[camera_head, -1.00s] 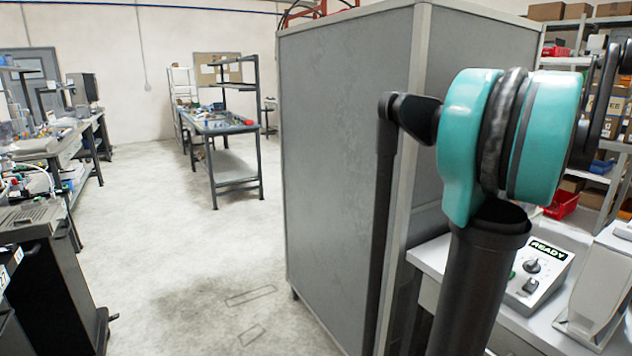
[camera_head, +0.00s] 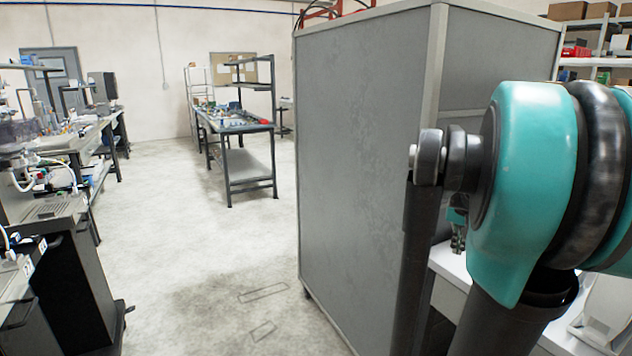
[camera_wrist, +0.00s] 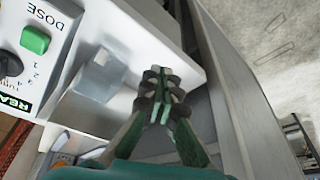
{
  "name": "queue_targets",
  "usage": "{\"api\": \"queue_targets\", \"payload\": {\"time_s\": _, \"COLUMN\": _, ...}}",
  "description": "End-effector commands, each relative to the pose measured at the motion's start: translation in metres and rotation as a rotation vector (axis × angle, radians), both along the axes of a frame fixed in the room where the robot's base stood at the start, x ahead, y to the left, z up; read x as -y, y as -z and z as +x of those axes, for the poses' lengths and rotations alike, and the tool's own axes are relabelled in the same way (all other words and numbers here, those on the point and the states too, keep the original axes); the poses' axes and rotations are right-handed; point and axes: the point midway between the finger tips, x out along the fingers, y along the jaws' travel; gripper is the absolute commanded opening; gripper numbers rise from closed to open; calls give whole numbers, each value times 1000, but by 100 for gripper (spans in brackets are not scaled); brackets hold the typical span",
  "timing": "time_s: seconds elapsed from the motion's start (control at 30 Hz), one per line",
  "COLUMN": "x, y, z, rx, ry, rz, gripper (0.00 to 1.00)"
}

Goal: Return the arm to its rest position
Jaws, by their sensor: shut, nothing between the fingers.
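My gripper (camera_wrist: 161,84) shows in the middle of the wrist view, its green and dark fingers together and nothing between them. It hangs beside the edge of the white counter (camera_wrist: 58,139). In the head view a small part of my gripper (camera_head: 457,236) shows behind my arm, near the counter. My teal and black arm fills the right side of the head view, folded close to the camera and hiding much of the counter.
A control box (camera_wrist: 62,22) with a green button (camera_wrist: 35,39) and a dial lies left of my gripper. A tall grey cabinet (camera_head: 365,160) stands left of my arm. Open floor (camera_head: 200,250) stretches further left, with workbenches beyond.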

Motion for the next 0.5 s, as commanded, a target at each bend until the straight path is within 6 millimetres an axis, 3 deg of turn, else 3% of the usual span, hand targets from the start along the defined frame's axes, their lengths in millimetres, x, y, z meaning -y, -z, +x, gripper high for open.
{"api": "queue_targets", "payload": {"time_s": 0.03, "x": -32, "y": 23, "z": -8, "rx": 3, "ry": -75, "rz": -3, "gripper": 0}}
{"api": "queue_targets", "payload": {"time_s": 0.2, "x": -117, "y": 92, "z": -49, "rx": 20, "ry": -295, "rz": -9, "gripper": 0}}
{"api": "queue_targets", "payload": {"time_s": 0.33, "x": -162, "y": 134, "z": -88, "rx": 31, "ry": -436, "rz": -14, "gripper": 0}}
{"api": "queue_targets", "payload": {"time_s": 0.5, "x": -191, "y": 165, "z": -125, "rx": 41, "ry": -545, "rz": -17, "gripper": 0}}
